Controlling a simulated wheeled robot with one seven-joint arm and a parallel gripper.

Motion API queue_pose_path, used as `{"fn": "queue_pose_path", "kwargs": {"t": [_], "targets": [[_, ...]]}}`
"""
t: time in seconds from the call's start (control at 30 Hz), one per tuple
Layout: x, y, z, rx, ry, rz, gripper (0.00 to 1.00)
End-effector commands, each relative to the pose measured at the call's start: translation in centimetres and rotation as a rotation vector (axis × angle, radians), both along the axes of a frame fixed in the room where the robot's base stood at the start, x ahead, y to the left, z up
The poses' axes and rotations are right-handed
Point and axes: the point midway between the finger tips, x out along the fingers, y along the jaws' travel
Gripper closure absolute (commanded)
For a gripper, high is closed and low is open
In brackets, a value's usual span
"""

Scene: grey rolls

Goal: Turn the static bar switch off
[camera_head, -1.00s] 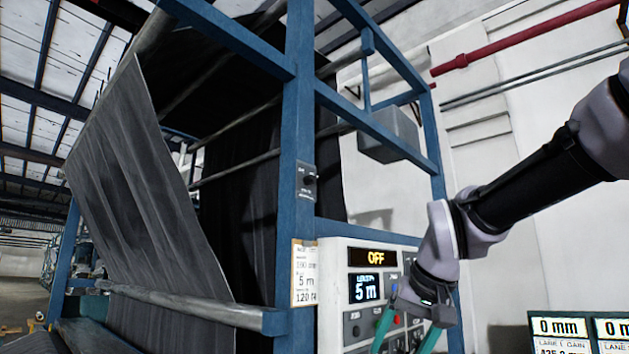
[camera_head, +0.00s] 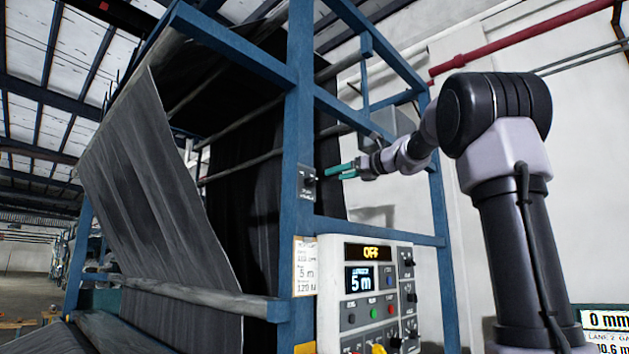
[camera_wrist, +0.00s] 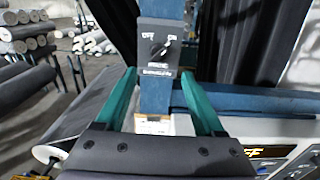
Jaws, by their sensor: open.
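The switch is a small dark box (camera_head: 307,184) on the blue upright post, facing my gripper's side. In the wrist view the switch (camera_wrist: 158,47) has a round black knob, with OFF printed at upper left and ON at upper right. The knob's pale mark seems to lean toward ON.
Below stands a control panel (camera_head: 370,252) with a display reading OFF, a 5 m display, buttons and knobs. A paper card (camera_head: 305,266) hangs on the blue post (camera_head: 298,120). Grey fabric (camera_head: 165,190) hangs at left. A blue crossbar (camera_head: 380,231) runs below my gripper.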

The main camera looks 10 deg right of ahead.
Motion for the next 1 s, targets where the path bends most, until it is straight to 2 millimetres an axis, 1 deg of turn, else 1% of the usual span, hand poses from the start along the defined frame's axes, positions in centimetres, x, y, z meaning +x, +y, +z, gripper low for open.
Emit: {"fn": "queue_pose_path", "kwargs": {"t": [0.17, 0.4, 0.53, 0.7, 0.97, 1.0], "targets": [[2.2, 1.8, -0.1, -0.002, 0.001, 0.005, 0.3], [5.9, 4.5, -0.2, -0.004, 0.001, 0.004, 0.3], [7.3, 5.5, -0.1, -0.006, 0.0, 0.002, 0.3], [8.1, 6.1, -0.1, -0.006, -0.001, 0.002, 0.3], [8.2, 6.2, -0.1, -0.006, -0.001, 0.001, 0.3], [8.2, 6.2, -0.1, -0.006, -0.001, 0.001, 0.37]]}}
